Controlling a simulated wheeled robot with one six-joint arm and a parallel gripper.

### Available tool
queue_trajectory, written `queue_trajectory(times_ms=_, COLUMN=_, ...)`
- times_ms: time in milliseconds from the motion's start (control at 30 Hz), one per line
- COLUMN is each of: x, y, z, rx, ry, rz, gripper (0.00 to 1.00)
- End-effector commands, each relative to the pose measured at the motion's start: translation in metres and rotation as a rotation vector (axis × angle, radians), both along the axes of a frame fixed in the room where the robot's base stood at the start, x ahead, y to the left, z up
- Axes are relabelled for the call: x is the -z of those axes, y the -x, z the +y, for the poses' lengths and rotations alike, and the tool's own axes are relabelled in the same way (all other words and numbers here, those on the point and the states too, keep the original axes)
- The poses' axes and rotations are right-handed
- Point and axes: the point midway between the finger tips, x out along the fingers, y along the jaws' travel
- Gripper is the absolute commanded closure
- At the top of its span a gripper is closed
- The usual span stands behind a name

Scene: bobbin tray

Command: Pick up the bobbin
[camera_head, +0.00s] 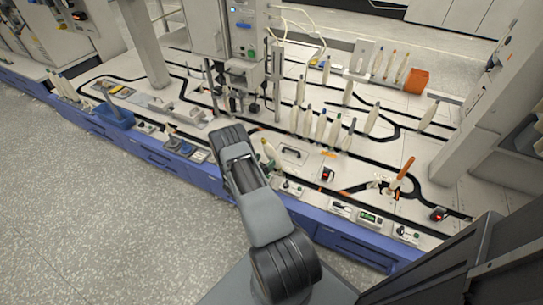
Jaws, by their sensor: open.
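Several pale, tapered bobbins stand upright on the white table (205,122) with black curved tracks. A group of them, with one bobbin (320,127) among it, is right of centre. Single bobbins stand farther back (300,90) and to the right (428,115). An orange-tipped bobbin (402,173) leans near the front right. Which bobbin is meant, I cannot tell. My dark grey arm reaches up from the bottom over the table's front edge. Its gripper fingers do not show. More bobbins (270,153) stand just right of the arm, partly hidden by it.
A blue tray (113,115) sits at the left. A grey machine column (243,50) rises at the back centre. A white post (480,125) stands at the right. An orange box (416,81) is at the back right. Blue panels (160,155) edge the table; open speckled floor lies left.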

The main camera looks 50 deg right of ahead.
Motion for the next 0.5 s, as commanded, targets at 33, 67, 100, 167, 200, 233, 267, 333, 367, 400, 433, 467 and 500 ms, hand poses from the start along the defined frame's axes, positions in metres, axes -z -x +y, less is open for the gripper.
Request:
queue_trajectory(times_ms=33, x=0.002, y=0.001, z=-0.006, rx=0.002, ry=0.0, rz=-0.001, gripper=0.2)
queue_trajectory(times_ms=67, x=0.003, y=0.001, z=-0.01, rx=0.003, ry=0.001, rz=-0.002, gripper=0.2)
queue_trajectory(times_ms=100, x=0.004, y=0.003, z=-0.016, rx=0.005, ry=0.001, rz=-0.002, gripper=0.2)
queue_trajectory(times_ms=167, x=0.005, y=0.003, z=-0.024, rx=0.004, ry=0.002, rz=-0.002, gripper=0.2)
queue_trajectory(times_ms=200, x=0.005, y=0.004, z=-0.03, rx=0.005, ry=0.001, rz=-0.002, gripper=0.2)
queue_trajectory(times_ms=233, x=0.005, y=0.003, z=-0.033, rx=0.003, ry=0.002, rz=-0.002, gripper=0.2)
queue_trajectory(times_ms=267, x=0.005, y=0.002, z=-0.037, rx=0.002, ry=0.0, rz=-0.002, gripper=0.2)
queue_trajectory(times_ms=333, x=0.004, y=0.003, z=-0.043, rx=0.003, ry=0.001, rz=-0.002, gripper=0.2)
queue_trajectory(times_ms=367, x=0.004, y=0.002, z=-0.045, rx=0.003, ry=0.001, rz=-0.002, gripper=0.2)
queue_trajectory(times_ms=400, x=0.004, y=0.002, z=-0.047, rx=0.002, ry=0.001, rz=-0.002, gripper=0.2)
queue_trajectory(times_ms=433, x=0.004, y=0.002, z=-0.048, rx=0.001, ry=0.001, rz=-0.001, gripper=0.2)
queue_trajectory(times_ms=467, x=0.003, y=0.002, z=-0.049, rx=0.001, ry=0.001, rz=-0.001, gripper=0.2)
queue_trajectory(times_ms=500, x=0.003, y=0.002, z=-0.049, rx=0.0, ry=0.001, rz=-0.001, gripper=0.2)
